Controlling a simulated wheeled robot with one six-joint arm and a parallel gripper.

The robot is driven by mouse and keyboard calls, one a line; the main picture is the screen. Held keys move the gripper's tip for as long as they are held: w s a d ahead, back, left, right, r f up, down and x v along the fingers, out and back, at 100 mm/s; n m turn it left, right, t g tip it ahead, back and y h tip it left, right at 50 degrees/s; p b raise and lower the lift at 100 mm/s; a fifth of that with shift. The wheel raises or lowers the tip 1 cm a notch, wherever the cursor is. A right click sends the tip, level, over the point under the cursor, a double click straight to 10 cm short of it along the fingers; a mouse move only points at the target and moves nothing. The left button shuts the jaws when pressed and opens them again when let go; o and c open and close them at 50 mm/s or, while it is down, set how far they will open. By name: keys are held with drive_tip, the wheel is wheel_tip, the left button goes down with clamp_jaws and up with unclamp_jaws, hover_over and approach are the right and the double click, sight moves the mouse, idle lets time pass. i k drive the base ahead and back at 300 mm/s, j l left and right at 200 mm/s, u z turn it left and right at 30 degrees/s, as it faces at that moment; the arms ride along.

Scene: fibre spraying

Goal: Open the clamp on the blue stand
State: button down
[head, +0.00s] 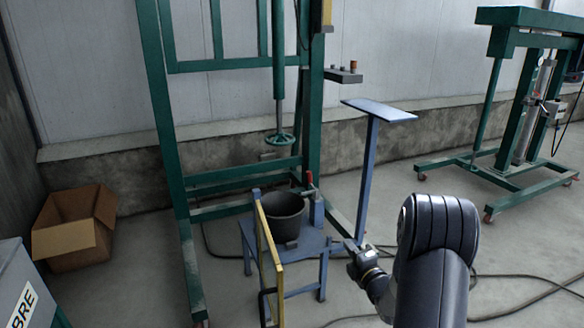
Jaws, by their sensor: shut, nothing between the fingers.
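The blue stand (254,238) is a low table on legs near the middle of the head view, with a dark bucket (287,214) on it. A clamp with a red handle (310,180) is at the right side of the bucket, on a blue upright (318,208). The handle points up; the clamp is too small to tell exactly how it grips the bucket. My gripper (350,246) is shut and empty, low and to the right of the stand, apart from the clamp.
A yellow rail (269,250) stands in front of the stand. A tall green frame (160,95) rises behind it. A blue post with a flat top (368,165) stands to the right. A cardboard box (72,238) is at left. Hoses (520,285) lie on the floor.

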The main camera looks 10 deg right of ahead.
sight(309, 174)
drive_tip(key=i+j, duration=0.1)
drive_tip(key=i, duration=0.85)
drive_tip(key=j+u, duration=0.05)
